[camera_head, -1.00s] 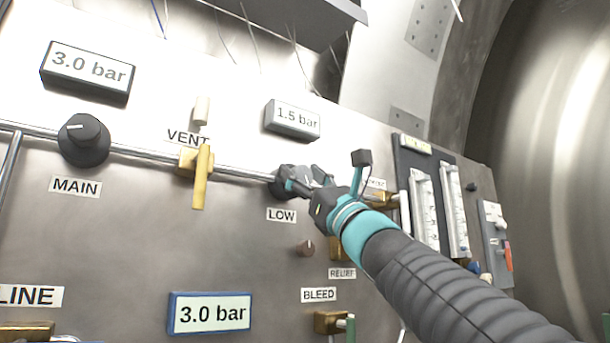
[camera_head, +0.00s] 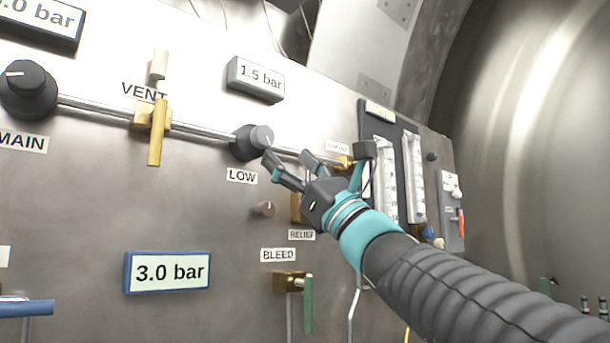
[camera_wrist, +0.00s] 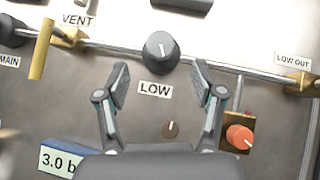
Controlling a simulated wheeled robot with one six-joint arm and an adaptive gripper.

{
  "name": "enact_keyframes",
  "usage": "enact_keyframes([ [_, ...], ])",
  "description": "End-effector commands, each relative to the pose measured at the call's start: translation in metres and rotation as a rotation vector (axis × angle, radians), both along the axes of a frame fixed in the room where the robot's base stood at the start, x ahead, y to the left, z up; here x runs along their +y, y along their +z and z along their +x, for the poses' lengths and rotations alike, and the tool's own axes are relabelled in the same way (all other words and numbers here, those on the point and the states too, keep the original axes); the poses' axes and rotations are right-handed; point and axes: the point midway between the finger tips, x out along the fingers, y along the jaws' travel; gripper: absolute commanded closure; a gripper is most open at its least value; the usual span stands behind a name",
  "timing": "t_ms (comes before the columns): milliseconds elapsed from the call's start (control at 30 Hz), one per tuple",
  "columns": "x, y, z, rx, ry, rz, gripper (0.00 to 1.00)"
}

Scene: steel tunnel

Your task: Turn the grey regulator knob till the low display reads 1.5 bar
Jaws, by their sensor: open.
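The grey regulator knob (camera_head: 252,142) sits on the pipe above the LOW label (camera_head: 241,176). In the wrist view the knob (camera_wrist: 161,52) shows whole, with a white pointer mark near upright, beyond and between my fingertips. The low display (camera_head: 256,79) above it reads 1.5 bar. My gripper (camera_head: 291,163) is open and empty, just right of and below the knob in the head view, apart from it. In the wrist view the open fingers (camera_wrist: 161,82) stand on either side of the LOW label.
A dark MAIN knob (camera_head: 28,90) and a brass VENT valve (camera_head: 153,125) lie left on the pipe. A display (camera_head: 167,272) below reads 3.0 bar. A small brown knob (camera_head: 264,209) and an orange knob (camera_wrist: 239,137) sit below LOW. Flow tubes (camera_head: 414,175) stand right.

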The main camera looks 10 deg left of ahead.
Motion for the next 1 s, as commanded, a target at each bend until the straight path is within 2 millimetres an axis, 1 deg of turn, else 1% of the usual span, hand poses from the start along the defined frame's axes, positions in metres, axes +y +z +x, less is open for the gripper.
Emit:
enact_keyframes([
  [33, -0.006, -0.005, -0.003, 0.001, -0.002, 0.0, 0.32],
  [133, -0.013, -0.014, -0.007, 0.001, -0.003, -0.001, 0.32],
  [333, -0.022, -0.024, -0.011, 0.0, -0.002, -0.001, 0.32],
  [1000, -0.022, -0.025, -0.012, -0.018, -0.02, -0.011, 0.32],
])
